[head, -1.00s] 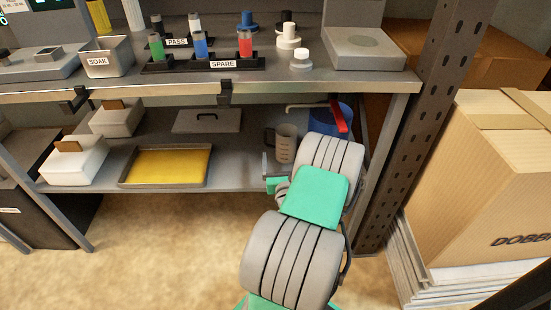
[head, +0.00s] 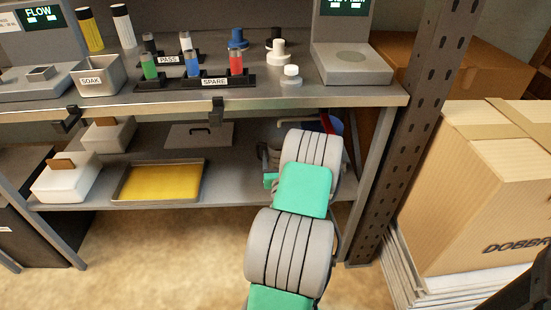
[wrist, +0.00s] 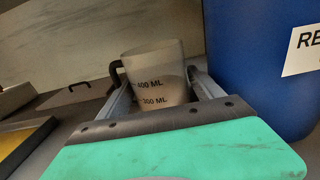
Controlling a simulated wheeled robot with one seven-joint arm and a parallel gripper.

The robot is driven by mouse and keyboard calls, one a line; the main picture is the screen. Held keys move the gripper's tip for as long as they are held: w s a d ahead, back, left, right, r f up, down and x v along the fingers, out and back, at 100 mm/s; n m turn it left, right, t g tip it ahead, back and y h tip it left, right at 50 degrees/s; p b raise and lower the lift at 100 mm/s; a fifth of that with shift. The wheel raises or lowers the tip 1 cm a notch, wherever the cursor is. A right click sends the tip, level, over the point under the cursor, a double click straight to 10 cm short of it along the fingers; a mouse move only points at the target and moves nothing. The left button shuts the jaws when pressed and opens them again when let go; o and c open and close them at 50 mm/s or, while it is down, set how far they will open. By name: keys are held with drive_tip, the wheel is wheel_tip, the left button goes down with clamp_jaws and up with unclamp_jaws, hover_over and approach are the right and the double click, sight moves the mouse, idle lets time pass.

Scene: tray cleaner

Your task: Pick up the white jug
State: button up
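The white jug (wrist: 158,72) is a pale, cloudy measuring jug with dark 400 ML and 300 ML marks and a dark handle on its left. It stands upright on the lower shelf. In the head view my arm hides most or all of it. My gripper (wrist: 165,90) is open, with one finger at each side of the jug in the wrist view. The jug's lower part is hidden behind the gripper's body, and I cannot tell whether the fingers touch it.
A blue container (wrist: 262,60) with a white label stands close at the right of the jug. A yellow-filled tray (head: 160,182), white tubs (head: 66,178) and a grey lid (head: 198,136) share the lower shelf. The upper shelf (head: 345,97) lies above; a rack post (head: 400,140) stands at the right.

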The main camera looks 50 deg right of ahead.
drive_tip(key=shift+r, duration=0.1)
drive_tip(key=c, duration=1.3)
